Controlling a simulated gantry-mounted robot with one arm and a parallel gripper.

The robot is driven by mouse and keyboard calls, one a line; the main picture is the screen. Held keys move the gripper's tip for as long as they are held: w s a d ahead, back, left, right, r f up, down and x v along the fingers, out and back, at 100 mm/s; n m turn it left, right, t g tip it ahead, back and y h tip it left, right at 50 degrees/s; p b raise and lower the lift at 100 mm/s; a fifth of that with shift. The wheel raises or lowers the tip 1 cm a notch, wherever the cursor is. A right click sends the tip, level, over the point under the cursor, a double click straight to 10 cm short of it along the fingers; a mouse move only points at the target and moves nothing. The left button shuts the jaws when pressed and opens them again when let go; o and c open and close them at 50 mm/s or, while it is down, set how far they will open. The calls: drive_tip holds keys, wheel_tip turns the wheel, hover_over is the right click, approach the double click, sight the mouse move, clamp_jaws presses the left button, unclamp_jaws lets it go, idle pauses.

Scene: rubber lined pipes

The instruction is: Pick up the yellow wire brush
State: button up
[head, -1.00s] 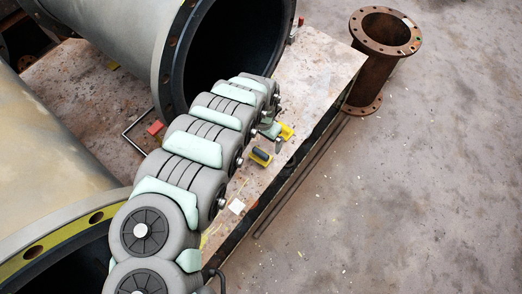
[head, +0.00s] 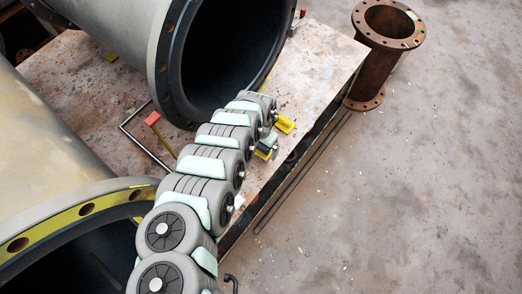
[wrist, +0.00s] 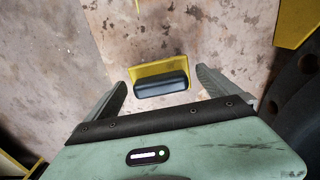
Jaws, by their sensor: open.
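A yellow piece with a dark rounded handle, which looks like the yellow wire brush (wrist: 146,71), lies on the stained table top. In the wrist view it sits between the two fingers of my gripper (wrist: 161,82), with gaps to both sides. My gripper is open and holds nothing. In the head view my gripper (head: 267,146) is near the table's right edge, over the brush (head: 262,155), and hides part of it. The bristles are not visible, and the height of the fingers above the table is hard to tell.
Another yellow object (head: 285,123) lies close by, also at the wrist view's upper right (wrist: 297,22). A large lined pipe (head: 166,62) stands close behind my arm. A red-headed tool (head: 152,118) lies left. A rusty flanged pipe (head: 383,55) stands on the floor.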

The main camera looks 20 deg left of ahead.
drive_tip(key=shift+f, duration=0.4)
drive_tip(key=shift+c, duration=0.6)
drive_tip(key=c, duration=1.4)
drive_tip(key=shift+r, duration=0.15)
wheel_tip(320, 180, up, 20)
drive_tip(key=p, duration=0.5)
drive_tip(key=shift+p, duration=0.3)
